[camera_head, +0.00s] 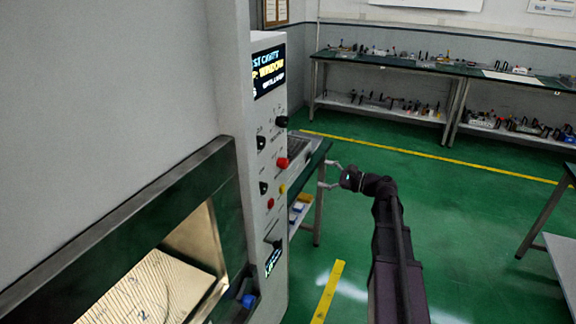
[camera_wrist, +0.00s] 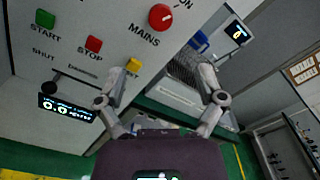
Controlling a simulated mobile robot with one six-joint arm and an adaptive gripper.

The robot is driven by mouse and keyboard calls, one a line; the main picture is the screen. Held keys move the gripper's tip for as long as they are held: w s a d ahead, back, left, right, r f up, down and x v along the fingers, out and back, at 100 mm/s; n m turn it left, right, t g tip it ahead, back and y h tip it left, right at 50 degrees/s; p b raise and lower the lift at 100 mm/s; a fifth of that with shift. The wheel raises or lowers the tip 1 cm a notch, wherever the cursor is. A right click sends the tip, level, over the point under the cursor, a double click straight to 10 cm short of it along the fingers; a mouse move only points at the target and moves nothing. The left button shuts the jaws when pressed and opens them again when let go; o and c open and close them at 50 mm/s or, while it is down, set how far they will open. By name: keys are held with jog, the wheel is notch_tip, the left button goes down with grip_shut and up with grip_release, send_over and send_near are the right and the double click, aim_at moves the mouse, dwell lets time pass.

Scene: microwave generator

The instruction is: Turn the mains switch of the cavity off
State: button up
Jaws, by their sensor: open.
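The mains switch is a round red knob (camera_wrist: 161,17) at the top of the wrist view, above the word MAINS, with ON lettered up to its right. Its turned position cannot be made out. In the head view the red knob (camera_head: 282,163) stands out from the control panel of the grey cavity cabinet (camera_head: 262,200). My gripper (camera_head: 328,174) is open and empty, to the right of the panel, with its fingers toward it. In the wrist view my gripper (camera_wrist: 163,74) has its fingers spread below the knob, apart from it.
Green (camera_wrist: 45,18), red (camera_wrist: 93,43) and yellow (camera_wrist: 132,66) buttons sit near the knob. Black knobs (camera_head: 282,122) and a lit display (camera_head: 269,67) are higher on the panel. A bench (camera_head: 310,155) stands behind the cabinet. Open green floor (camera_head: 350,255) lies to the right.

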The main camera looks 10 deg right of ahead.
aim_at(287, 164)
jog(key=x, duration=1.3)
jog(key=shift+w+a, duration=0.15)
jog(key=c, duration=1.2)
jog(key=shift+o, duration=0.2)
